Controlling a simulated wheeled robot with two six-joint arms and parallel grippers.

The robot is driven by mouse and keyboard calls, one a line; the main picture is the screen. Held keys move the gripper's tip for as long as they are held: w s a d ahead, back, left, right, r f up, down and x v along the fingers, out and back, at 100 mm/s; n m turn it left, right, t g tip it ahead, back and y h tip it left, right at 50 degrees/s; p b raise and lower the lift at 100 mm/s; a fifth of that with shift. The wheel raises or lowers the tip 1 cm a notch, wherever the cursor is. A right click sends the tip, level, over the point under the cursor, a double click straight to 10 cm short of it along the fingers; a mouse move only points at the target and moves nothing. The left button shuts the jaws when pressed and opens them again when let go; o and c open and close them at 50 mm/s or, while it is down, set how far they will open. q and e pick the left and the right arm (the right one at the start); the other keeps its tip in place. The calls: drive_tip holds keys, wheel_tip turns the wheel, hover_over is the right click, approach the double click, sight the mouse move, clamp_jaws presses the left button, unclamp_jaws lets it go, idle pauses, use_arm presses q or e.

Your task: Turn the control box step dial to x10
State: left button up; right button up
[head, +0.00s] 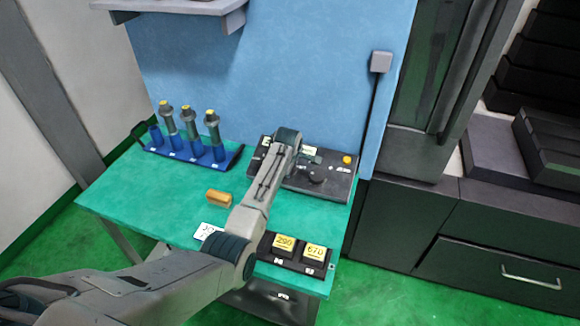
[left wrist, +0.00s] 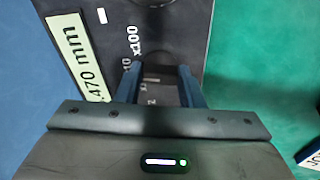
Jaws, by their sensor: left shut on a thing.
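The black control box (head: 335,186) lies at the back of the green table. In the left wrist view its dark face (left wrist: 190,22) carries the printed marks x100 and x10, with more marks partly covered. My left gripper (head: 310,159) is over the box. In the left wrist view, its two blue fingers (left wrist: 160,80) are shut on a dark piece between them beside these marks, which seems to be the step dial (left wrist: 162,90). The fingers hide much of it, and I cannot tell which mark it points at. My right gripper is not in view.
The box has a yellow button (head: 347,160), a black round knob (head: 316,174) and a pale display strip (left wrist: 80,55) ending in .470 mm. A blue rack (head: 190,155) of tools, a brass-coloured block (head: 218,198) and a black holder (head: 290,262) with yellow-topped blocks share the table.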

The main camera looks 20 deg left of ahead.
use_arm(q)
drive_tip(key=shift+n, duration=0.6)
drive_tip(key=o, duration=1)
drive_tip(key=shift+r, duration=0.1)
drive_tip(key=b+v, duration=0.3)
drive_tip(key=v, duration=0.7)
drive_tip(key=shift+r, duration=0.3)
drive_tip(key=shift+s, duration=0.1)
